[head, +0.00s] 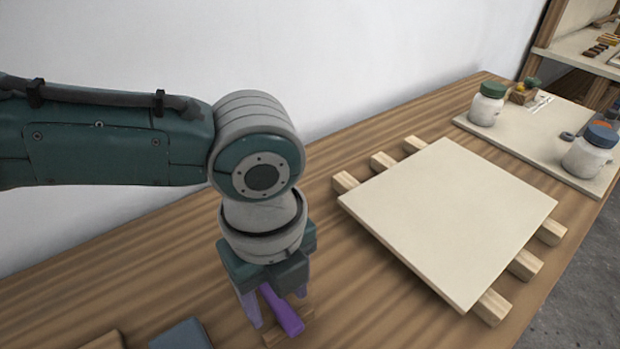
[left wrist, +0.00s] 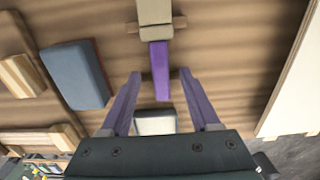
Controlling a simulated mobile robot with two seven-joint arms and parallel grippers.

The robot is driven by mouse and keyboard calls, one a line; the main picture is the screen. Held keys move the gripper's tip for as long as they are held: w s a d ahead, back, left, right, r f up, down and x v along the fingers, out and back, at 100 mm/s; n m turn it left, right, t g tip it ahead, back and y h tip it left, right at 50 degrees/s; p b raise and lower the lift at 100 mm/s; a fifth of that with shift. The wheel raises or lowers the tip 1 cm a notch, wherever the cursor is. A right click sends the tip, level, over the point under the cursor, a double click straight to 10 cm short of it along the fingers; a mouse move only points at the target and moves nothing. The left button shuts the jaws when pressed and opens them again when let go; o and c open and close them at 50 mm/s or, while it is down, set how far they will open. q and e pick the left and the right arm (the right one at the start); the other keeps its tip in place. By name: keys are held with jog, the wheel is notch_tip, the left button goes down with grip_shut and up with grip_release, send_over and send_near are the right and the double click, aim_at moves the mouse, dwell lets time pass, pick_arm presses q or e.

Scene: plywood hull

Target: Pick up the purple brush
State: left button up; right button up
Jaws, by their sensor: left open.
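The purple brush shows its handle (head: 281,311) under my left gripper in the head view. In the left wrist view the purple handle (left wrist: 160,70) runs up from between the fingertips to a pale beige part at the top edge. My left gripper (head: 278,308) is open and points down, one finger on each side of the handle. It also shows in the left wrist view (left wrist: 159,74), with a gap between handle and each finger. I cannot tell the remaining height. A small wooden piece (head: 296,329) lies by the handle. My right gripper is not in view.
A blue-grey block (head: 182,335) lies left of the gripper, a wooden block (head: 103,341) beyond it. A pale board (head: 450,220) rests on wooden slats to the right. Jars (head: 487,104) stand on another board at the back right. A white wall closes the far side.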

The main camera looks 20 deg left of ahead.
pick_arm(q)
jog(key=shift+c, duration=0.2)
grip_shut()
dwell(0.3)
